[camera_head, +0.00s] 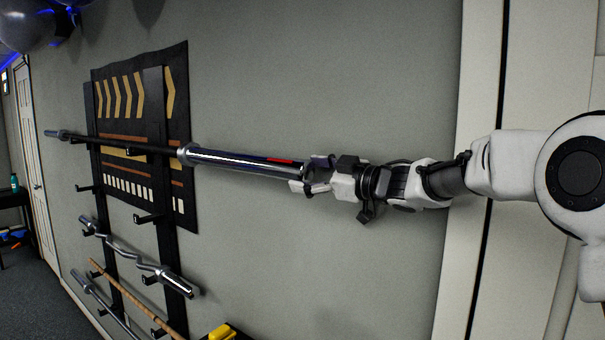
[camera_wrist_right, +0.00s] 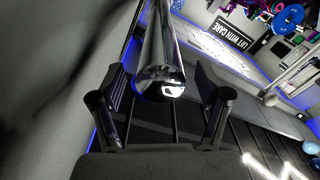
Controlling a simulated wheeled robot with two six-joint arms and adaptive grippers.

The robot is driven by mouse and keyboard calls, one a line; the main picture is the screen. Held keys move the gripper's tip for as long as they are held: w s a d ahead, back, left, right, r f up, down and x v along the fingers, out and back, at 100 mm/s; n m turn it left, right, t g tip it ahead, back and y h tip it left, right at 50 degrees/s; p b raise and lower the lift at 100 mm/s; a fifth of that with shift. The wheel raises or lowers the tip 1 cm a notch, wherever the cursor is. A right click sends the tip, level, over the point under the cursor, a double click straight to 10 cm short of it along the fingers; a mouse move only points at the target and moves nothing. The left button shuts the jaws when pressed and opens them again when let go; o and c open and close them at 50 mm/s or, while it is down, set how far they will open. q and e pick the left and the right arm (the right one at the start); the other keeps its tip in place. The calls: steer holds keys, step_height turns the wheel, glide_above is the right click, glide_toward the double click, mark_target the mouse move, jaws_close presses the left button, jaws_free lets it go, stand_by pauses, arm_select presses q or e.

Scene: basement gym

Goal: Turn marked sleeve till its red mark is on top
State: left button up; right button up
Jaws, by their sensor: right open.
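The marked sleeve (camera_head: 235,159) is the shiny steel end of a long barbell on the wall rack. Its red mark (camera_head: 280,160) shows near its outer end, along the upper edge of the visible side. My right gripper (camera_head: 310,176) is open at the sleeve's outer end, with its fingers on either side. In the right wrist view the sleeve's round end (camera_wrist_right: 160,84) lies between the two open fingers (camera_wrist_right: 164,98), with gaps on both sides. The red mark does not show there. My left gripper is not in view.
The black wall rack (camera_head: 152,85) holds the barbell on hooks. Below hang a curved bar (camera_head: 130,255) and a wooden stick (camera_head: 130,296). A patterned black panel (camera_head: 181,120) hangs behind the rack. Bare grey wall lies around my right gripper. Something yellow (camera_head: 222,332) shows at the bottom edge.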

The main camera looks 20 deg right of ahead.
steer(key=v, duration=1.1)
steer(key=w+a+m+b, duration=0.1)
steer(key=m+b, duration=0.1)
steer(key=b, duration=0.1)
steer(key=w+a+m+b, duration=0.1)
steer(key=m+b, duration=0.2)
steer(key=b, duration=0.1)
steer(key=w+a+m+b, duration=0.1)
steer(key=w+m+b, duration=0.1)
steer(key=m+b, duration=0.1)
steer(key=shift+w+a+f+b, duration=0.1)
steer(key=shift+a+f+b, duration=0.1)
steer(key=shift+f+b, duration=0.15)
steer(key=shift+w+a+r+m, duration=0.1)
steer(key=shift+a+r+m, duration=0.05)
steer(key=shift+m, duration=0.25)
steer(key=shift+w+a+r, duration=0.35)
steer(key=p+x, duration=0.1)
steer(key=x, duration=0.5)
steer(key=shift+w+a+f+p, duration=0.15)
steer(key=shift+w+a+p, duration=0.1)
steer(key=shift+w+p, duration=0.1)
steer(key=shift+s+d, duration=0.15)
steer(key=shift+s, duration=0.15)
steer(key=c, duration=1.1)
